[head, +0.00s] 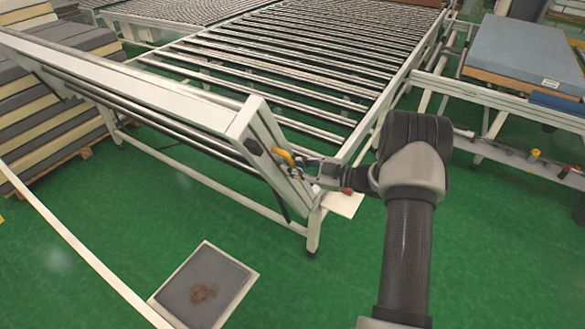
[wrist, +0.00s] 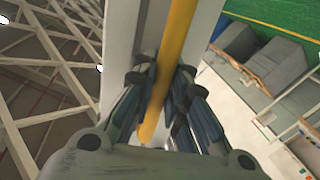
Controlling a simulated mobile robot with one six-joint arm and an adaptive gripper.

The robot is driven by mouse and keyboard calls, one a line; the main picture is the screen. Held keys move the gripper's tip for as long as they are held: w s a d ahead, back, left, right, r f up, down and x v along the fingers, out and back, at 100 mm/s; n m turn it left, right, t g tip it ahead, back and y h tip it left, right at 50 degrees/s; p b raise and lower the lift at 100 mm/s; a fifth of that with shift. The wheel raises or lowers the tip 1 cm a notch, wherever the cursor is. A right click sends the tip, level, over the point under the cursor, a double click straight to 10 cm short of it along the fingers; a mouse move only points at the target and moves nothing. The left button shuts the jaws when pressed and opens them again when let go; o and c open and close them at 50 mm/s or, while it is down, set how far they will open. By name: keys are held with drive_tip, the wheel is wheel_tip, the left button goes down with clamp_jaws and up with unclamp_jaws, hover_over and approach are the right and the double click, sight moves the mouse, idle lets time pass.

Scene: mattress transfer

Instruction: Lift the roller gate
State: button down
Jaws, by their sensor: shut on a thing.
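The roller gate (head: 215,113) is a white frame with rollers at the near end of the roller conveyor (head: 270,58). It stands tilted, its top edge raised above the conveyor bed and leaning toward me. A yellow handle (head: 284,156) is on the gate's right side post. My gripper (head: 305,165) is at this handle, reaching in from the right. In the wrist view my gripper (wrist: 163,80) has its fingers on both sides of the yellow handle (wrist: 177,40) and is shut on it. The fingertips are partly hidden in the head view.
Stacked grey and cream mattresses (head: 55,95) stand at the left. A blue-grey mattress (head: 525,52) lies on a frame at the right. A grey floor pad (head: 204,287) lies on the green floor in front. The floor around the pad is mostly clear.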

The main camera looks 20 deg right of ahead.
drive_tip(key=shift+s+f, duration=0.15)
drive_tip(key=shift+f, duration=0.15)
drive_tip(key=c, duration=2)
unclamp_jaws()
drive_tip(key=shift+a, duration=0.1)
drive_tip(key=o, duration=0.4)
drive_tip(key=shift+r, duration=0.15)
drive_tip(key=v, duration=1.2)
drive_tip(key=shift+d, duration=0.3)
